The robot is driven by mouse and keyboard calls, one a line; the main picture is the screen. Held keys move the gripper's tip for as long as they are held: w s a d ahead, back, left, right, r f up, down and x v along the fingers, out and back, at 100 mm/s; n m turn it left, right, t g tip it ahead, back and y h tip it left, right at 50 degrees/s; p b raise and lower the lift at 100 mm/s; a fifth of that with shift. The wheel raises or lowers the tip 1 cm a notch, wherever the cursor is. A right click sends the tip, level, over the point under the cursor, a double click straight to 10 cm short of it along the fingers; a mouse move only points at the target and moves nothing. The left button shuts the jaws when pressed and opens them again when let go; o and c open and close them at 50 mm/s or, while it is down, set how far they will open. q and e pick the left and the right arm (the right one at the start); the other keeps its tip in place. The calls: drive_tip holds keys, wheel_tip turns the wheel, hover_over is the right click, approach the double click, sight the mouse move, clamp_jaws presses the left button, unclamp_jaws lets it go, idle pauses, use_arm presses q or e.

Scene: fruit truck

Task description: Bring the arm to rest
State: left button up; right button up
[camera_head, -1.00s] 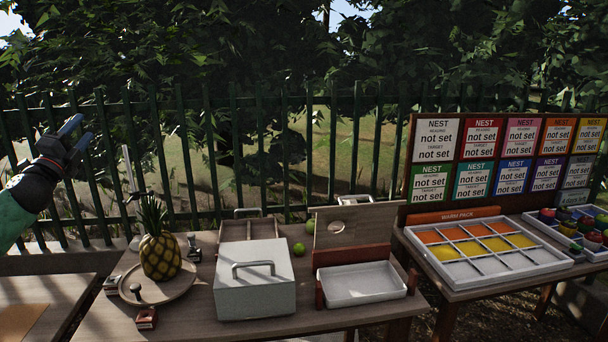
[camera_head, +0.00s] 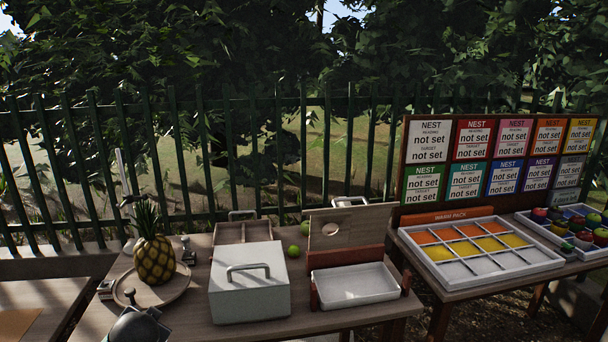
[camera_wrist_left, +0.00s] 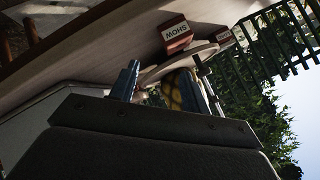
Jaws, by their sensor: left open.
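My left gripper (camera_wrist_left: 163,84) is open in the left wrist view, its two blue-grey fingers apart with nothing held. Beyond the fingers, part of the pineapple (camera_wrist_left: 180,92) and the round plate (camera_wrist_left: 168,65) show. In the head view the pineapple (camera_head: 154,259) stands upright on the plate (camera_head: 178,293) at the table's left. A dark grey part at the bottom edge, in front of the plate, appears to be mine; the fingers cannot be made out there. My right gripper is not in view.
A white lidded box (camera_head: 249,290), a white tray (camera_head: 354,285) and green fruit (camera_head: 293,251) are on the table. Right are the warm pack grid (camera_head: 470,270) and nest board (camera_head: 497,158). A red block (camera_wrist_left: 176,34) is near the plate. A fence (camera_head: 331,150) runs behind.

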use_arm(q)
drive_tip(key=s+d+f+g+h, duration=0.2)
drive_tip(key=s+d+f, duration=0.5)
drive_tip(key=s, duration=0.4)
drive_tip(key=s+d+f+n+g+h+p, duration=0.1)
drive_tip(key=s+d+f+g+h, duration=0.1)
drive_tip(key=s+d+f, duration=0.5)
drive_tip(key=s+d+f+g+h, duration=0.2)
drive_tip(key=s+d+f, duration=0.5)
drive_tip(key=s, duration=0.9)
drive_tip(key=shift+s+d+n+g, duration=0.3)
drive_tip(key=shift+d+g, duration=0.3)
drive_tip(key=shift+d, duration=0.8)
drive_tip(key=shift+f, duration=0.15)
